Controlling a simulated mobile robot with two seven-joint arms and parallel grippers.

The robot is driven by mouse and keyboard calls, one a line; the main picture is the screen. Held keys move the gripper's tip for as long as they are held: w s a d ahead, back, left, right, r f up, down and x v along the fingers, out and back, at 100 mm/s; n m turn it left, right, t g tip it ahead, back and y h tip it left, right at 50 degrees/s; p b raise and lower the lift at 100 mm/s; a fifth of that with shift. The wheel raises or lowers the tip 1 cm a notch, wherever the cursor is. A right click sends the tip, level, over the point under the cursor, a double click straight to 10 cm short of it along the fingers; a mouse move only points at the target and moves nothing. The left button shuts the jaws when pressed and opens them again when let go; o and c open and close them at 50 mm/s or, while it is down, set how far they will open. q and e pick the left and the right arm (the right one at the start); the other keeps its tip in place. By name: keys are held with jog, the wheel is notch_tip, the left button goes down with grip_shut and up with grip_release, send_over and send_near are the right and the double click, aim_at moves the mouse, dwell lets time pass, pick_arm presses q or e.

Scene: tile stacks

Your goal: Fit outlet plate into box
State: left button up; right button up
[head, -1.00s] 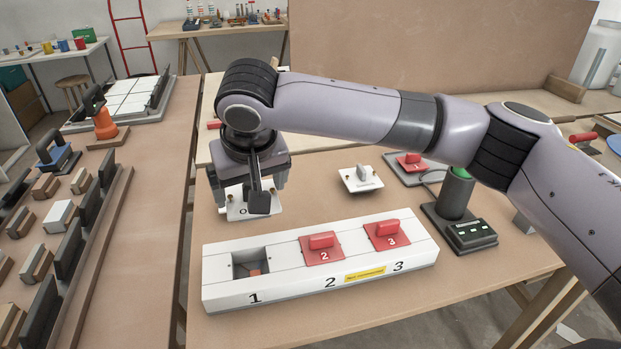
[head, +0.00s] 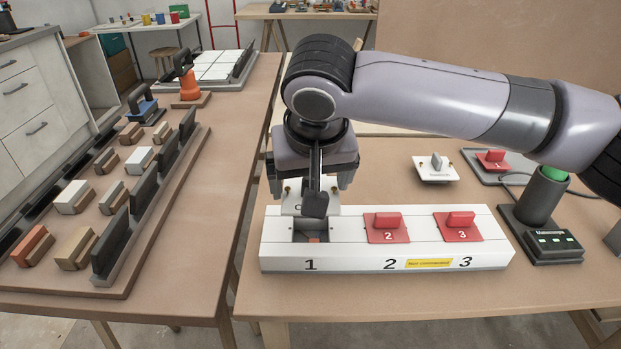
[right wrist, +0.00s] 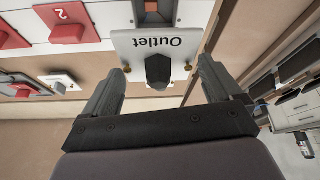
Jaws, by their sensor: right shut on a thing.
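The white outlet plate (head: 291,209), partly hidden in the head view, shows in the right wrist view (right wrist: 128,45) with the word "Outlet" and a dark grip piece. My right gripper (head: 312,190) is shut on it; in the right wrist view the gripper's fingers (right wrist: 158,72) flank the grip piece. The plate is at the back of opening 1 (head: 318,236) in the long white box (head: 340,256); contact with the box is unclear. Red covers marked 2 (head: 388,236) and 3 (head: 463,234) sit over the other positions. My left gripper is not in view.
A white plate with a grey toggle (head: 434,172) lies behind the box. A tester stand with a dark post (head: 541,200) and a red piece on a grey pad (head: 493,161) are at the right. A left bench (head: 190,230) holds several blocks.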

jog(key=shift+f+b, duration=0.6)
jog(key=shift+f, duration=0.1)
jog(key=shift+f+b, duration=0.8)
jog(key=shift+b, duration=0.2)
jog(key=shift+r, duration=0.1)
jog(key=shift+f+p, duration=0.3)
jog(key=shift+p, duration=0.05)
jog(key=shift+c, duration=1.1)
jog(key=shift+a+p, duration=0.1)
jog(key=shift+p, duration=0.45)
